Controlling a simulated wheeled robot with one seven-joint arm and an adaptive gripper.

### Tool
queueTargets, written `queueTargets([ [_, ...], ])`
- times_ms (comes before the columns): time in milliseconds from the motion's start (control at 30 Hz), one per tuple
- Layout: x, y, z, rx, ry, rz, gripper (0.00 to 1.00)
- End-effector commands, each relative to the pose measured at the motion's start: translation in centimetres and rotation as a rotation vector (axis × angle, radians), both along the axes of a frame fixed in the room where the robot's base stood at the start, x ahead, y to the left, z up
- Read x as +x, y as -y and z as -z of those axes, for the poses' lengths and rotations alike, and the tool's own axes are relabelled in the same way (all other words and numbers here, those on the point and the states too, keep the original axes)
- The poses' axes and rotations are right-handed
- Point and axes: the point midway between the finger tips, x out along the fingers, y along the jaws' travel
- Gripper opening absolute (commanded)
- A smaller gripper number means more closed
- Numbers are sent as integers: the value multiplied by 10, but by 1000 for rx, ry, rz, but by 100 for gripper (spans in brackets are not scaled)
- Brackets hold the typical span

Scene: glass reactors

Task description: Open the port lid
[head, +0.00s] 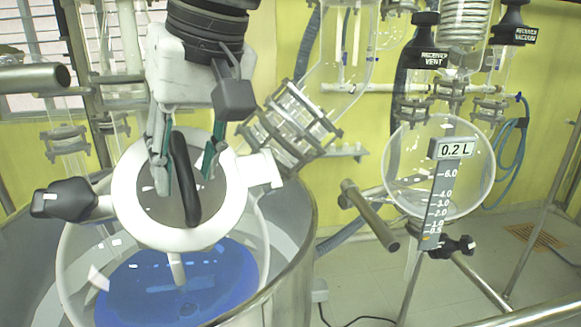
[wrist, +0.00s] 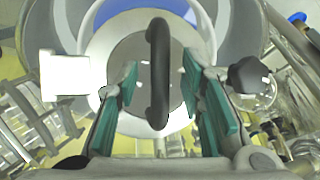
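The port lid is a grey disc (head: 212,192) with an upright black arched handle (head: 185,180), set in a thick white ring (head: 128,205). In the wrist view, the handle (wrist: 158,75) stands in the middle of the disc (wrist: 133,60). My gripper (head: 185,175) is at the lid, with its green-padded fingers on either side of the handle. In the wrist view my gripper (wrist: 160,95) is open, with a visible gap between each pad and the handle. A black knob (head: 65,199) and a white block (head: 262,169) sit on opposite sides of the ring.
Below the port is a glass vessel with blue liquid (head: 170,290) inside a metal jacket (head: 290,240). A clamped glass joint (head: 290,125) rises just right of my gripper. A round glass receiver (head: 400,165) and metal pipe (head: 368,215) stand to the right.

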Motion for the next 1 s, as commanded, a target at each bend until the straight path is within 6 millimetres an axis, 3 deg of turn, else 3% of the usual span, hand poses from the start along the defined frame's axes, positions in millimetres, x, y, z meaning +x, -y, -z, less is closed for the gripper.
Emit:
queueTargets([
  [200, 4, -6, 17, -1, -1, 0, 36],
  [500, 4, -7, 19, 0, 0, 0, 36],
  [533, 4, -7, 19, 0, 0, 0, 33],
  [700, 4, -7, 18, 0, 0, 0, 0],
  [1000, 4, -6, 18, 3, -1, -5, 0],
])
